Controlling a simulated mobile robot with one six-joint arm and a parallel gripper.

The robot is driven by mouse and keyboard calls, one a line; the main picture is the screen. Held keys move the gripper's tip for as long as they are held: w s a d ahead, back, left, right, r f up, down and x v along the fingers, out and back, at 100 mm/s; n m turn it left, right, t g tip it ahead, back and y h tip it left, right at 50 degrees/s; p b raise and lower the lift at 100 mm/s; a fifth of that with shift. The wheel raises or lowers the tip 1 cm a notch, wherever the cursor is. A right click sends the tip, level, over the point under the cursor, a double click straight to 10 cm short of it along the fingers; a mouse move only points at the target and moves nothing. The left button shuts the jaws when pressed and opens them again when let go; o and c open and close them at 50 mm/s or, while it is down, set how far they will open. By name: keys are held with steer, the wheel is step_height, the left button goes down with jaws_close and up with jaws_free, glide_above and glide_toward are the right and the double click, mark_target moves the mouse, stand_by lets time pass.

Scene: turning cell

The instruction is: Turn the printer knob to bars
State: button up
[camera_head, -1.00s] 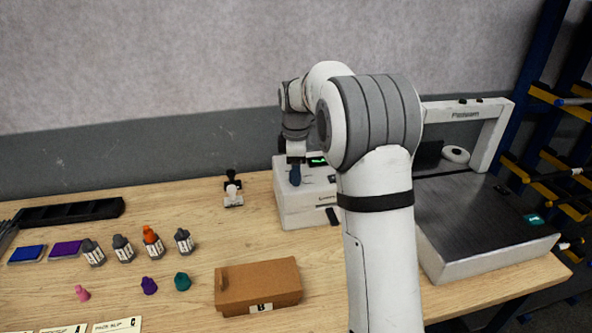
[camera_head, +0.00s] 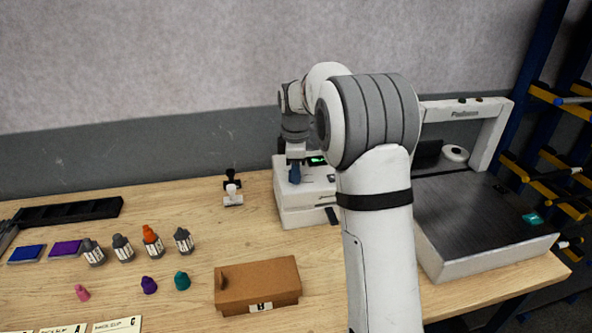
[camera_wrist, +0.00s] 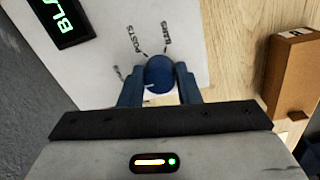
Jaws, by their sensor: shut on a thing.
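The printer (camera_head: 296,218) is a white box at the back of the table, partly hidden by my arm. Its knob (camera_wrist: 158,71) is round and blue, with a small white mark at its lower left edge in the wrist view. My gripper (camera_wrist: 159,82) is shut on the knob, one blue finger on each side. Printed labels sit around the knob; one reads like "POSTS", and the others are too small or cut off to read surely. The display (camera_wrist: 62,18) shows green letters starting "BLA". In the head view my gripper (camera_head: 295,174) is over the printer's top.
A brown box (camera_head: 257,286) lies in front of the printer; it also shows in the wrist view (camera_wrist: 291,75). A stamp (camera_head: 232,193) stands to the left. Several bottles (camera_head: 152,243) and coloured caps are farther left. A large grey machine (camera_head: 485,235) stands to the right.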

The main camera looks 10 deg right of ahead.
steer(key=shift+m, duration=0.4)
steer(key=m, duration=0.5)
steer(key=shift+p, duration=0.4)
steer(key=m, duration=0.6)
steer(key=shift+a+r+m+p, duration=0.1)
steer(key=shift+m+p, duration=0.2)
steer(key=m, duration=0.5)
steer(key=shift+m, duration=0.3)
steer(key=m, duration=0.5)
steer(key=shift+a+m+g+p, duration=0.1)
steer(key=shift+m+g+p, duration=0.2)
steer(key=shift+m+p, duration=0.1)
steer(key=o, duration=1)
